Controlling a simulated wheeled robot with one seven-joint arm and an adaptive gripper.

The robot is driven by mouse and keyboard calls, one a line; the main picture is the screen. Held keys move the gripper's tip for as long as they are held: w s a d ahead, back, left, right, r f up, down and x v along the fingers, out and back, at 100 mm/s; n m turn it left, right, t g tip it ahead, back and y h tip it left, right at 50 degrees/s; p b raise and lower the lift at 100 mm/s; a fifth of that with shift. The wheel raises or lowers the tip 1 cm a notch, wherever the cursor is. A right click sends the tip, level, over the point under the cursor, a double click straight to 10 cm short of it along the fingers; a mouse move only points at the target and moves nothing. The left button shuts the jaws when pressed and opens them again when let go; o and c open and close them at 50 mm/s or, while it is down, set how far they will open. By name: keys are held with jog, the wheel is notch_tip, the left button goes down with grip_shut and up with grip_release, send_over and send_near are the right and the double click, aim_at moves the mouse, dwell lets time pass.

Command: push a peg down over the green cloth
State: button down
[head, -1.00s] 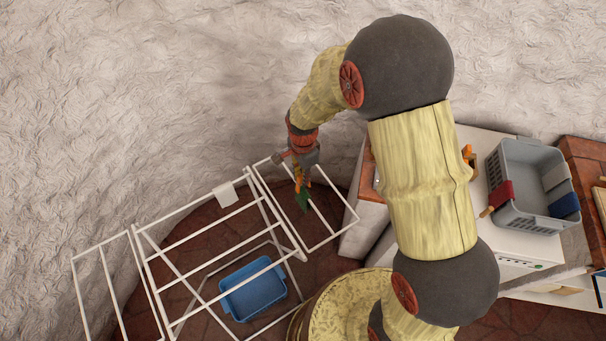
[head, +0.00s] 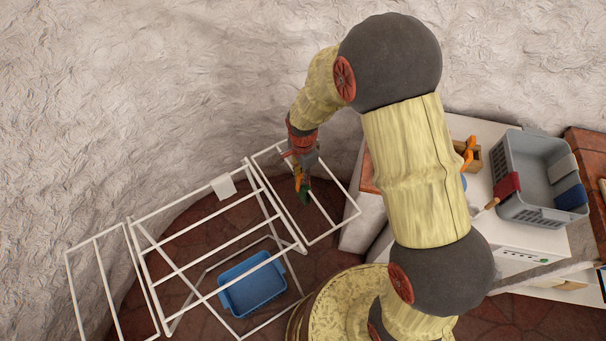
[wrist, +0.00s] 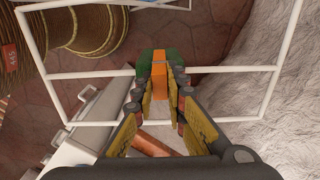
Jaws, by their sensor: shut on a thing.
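My gripper (wrist: 161,88) points down over the right-hand wing of the white drying rack (head: 318,240). Its yellow-padded fingers are shut on an orange peg (wrist: 160,85); the peg also shows small in the head view (head: 298,177). The green cloth (wrist: 144,64) shows on both sides of the peg's far end, at a white rod of the rack. In the head view the green cloth (head: 305,196) is a small patch just below the fingers. How far the peg sits over the cloth and rod cannot be told.
A white cloth (head: 223,187) hangs on the rack's back rail. A blue tub (head: 252,284) is beneath the rack. On the counter to the right are a grey basket (head: 532,215) with cloths over its rim and a wooden box with orange pegs (head: 469,148). The rough wall is close behind.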

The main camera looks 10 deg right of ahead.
jog(key=c, duration=1.7)
grip_release()
jog(key=shift+c, duration=0.2)
jog(key=shift+r, duration=0.1)
notch_tip(320, 180, up, 12)
